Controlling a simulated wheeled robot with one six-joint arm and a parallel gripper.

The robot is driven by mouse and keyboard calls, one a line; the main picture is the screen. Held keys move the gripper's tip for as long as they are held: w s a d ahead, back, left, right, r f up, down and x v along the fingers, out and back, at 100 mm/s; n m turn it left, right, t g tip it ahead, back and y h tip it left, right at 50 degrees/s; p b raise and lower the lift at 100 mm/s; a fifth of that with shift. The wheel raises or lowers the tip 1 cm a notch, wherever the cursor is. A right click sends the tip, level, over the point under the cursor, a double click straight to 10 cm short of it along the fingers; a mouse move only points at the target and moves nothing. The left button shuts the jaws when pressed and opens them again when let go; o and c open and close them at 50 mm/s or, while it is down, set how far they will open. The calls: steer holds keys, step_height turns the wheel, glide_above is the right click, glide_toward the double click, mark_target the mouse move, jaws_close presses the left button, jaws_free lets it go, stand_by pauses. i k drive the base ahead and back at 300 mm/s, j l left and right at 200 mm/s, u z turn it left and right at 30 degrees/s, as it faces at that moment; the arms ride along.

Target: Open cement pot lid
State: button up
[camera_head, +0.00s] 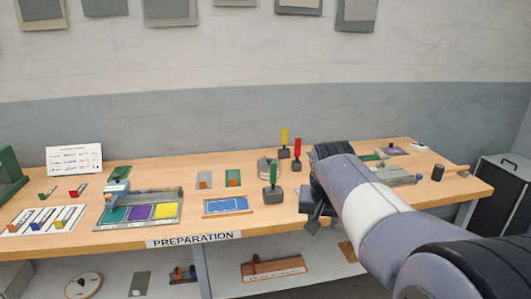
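My arm reaches in from the lower right, and its dark wrist and gripper (316,216) are at the front edge of the bench, pointing down. The fingers are small and dark, and I cannot tell whether they are apart. No cement pot is clearly recognisable. A small dark cylinder (438,172) stands on the right part of the bench, to the right of my arm. A small grey-green object (267,167) sits left of my wrist. I cannot tell whether either is the pot or has a lid. My arm hides part of the bench.
Dark blocks with upright green (273,175), yellow (284,137) and red (297,148) tabs stand left of my wrist. A blue tray (226,205) lies farther left. A fixture with coloured panels (139,213) is at left. Bare wood (190,208) lies between them.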

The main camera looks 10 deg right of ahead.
mark_target(263, 163)
steer(key=i+j, duration=0.15)
steer(key=i, duration=1.55)
